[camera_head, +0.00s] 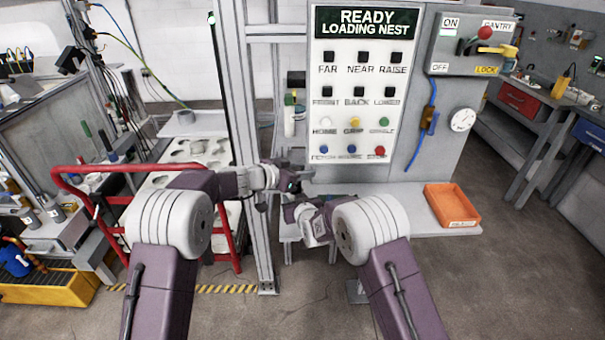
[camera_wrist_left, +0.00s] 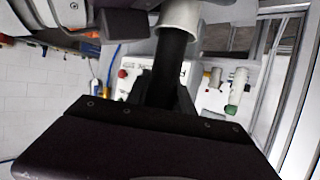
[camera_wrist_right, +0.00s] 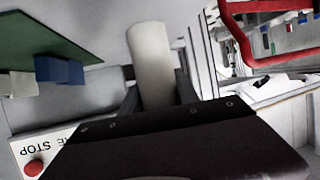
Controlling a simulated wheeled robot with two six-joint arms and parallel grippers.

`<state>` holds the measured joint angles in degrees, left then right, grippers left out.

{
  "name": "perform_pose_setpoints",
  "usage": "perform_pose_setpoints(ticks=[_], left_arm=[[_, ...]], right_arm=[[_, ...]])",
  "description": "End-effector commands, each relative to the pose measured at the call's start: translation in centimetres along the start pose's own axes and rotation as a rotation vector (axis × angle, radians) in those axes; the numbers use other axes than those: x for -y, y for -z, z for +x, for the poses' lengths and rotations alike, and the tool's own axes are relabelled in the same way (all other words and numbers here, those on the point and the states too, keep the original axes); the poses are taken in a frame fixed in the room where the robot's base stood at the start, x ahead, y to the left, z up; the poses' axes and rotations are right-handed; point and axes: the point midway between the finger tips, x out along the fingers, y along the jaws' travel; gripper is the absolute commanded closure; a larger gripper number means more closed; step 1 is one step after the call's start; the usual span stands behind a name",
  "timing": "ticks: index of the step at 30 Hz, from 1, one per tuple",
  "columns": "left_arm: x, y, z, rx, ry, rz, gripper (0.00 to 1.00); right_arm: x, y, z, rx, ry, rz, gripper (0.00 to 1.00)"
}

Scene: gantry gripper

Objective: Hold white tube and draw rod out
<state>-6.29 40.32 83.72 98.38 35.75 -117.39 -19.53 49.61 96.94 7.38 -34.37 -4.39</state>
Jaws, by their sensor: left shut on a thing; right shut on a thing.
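My left gripper (camera_head: 290,184) is shut on a black rod (camera_wrist_left: 170,68), in front of the panel post. In the left wrist view the rod runs up to the open rim of a white tube (camera_wrist_left: 180,16), and its far end is hidden there. My right gripper (camera_head: 297,211) is just below the left one in the head view. It is shut on the white tube, whose pale side fills the middle of the right wrist view (camera_wrist_right: 152,65). The grippers are close together; the tube and rod are too small to make out in the head view.
A control panel (camera_head: 361,160) with several buttons stands behind the grippers. An orange tray (camera_head: 451,206) lies on its shelf at the right. A metal post (camera_head: 238,110) rises close to the left gripper. A red rail (camera_head: 110,168) stands at the left.

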Motion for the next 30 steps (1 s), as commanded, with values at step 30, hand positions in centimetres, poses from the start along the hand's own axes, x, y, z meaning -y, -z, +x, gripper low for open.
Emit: perform_pose_setpoints(ticks=[30], left_arm=[[0.1, 4.0, -1.6, -0.006, 0.002, 0.003, 1.00]], right_arm=[[0.0, -0.3, 0.0, 0.006, 0.000, 0.000, 1.00]])
